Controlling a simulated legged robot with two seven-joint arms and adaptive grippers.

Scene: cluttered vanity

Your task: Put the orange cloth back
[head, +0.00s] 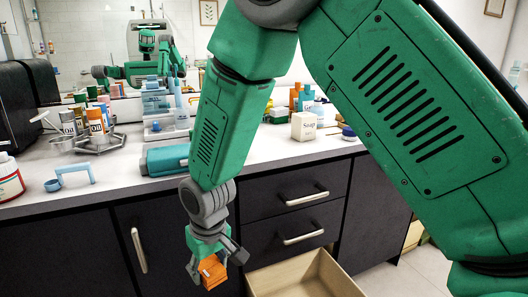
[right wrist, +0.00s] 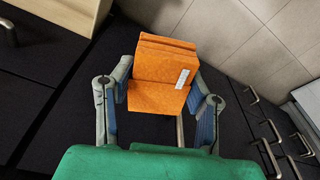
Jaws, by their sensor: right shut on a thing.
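The orange cloth (head: 213,271) is folded into a block with a small white label. My right gripper (head: 212,266) is shut on it and holds it in the air in front of the dark cabinet, left of an open drawer (head: 310,278). In the right wrist view the orange cloth (right wrist: 160,75) sits between the two fingers of the right gripper (right wrist: 160,105), and its label faces the camera. The open drawer is pale wood inside, and the visible part looks empty. My left gripper does not show, apart from the mirror reflection of a green robot.
The countertop (head: 110,175) holds a teal cylinder (head: 165,160), a light blue bracket-like object (head: 70,180), a rack with cans (head: 90,135) and a soap box (head: 304,126). Two shut drawers with handles (head: 303,236) are above the open drawer.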

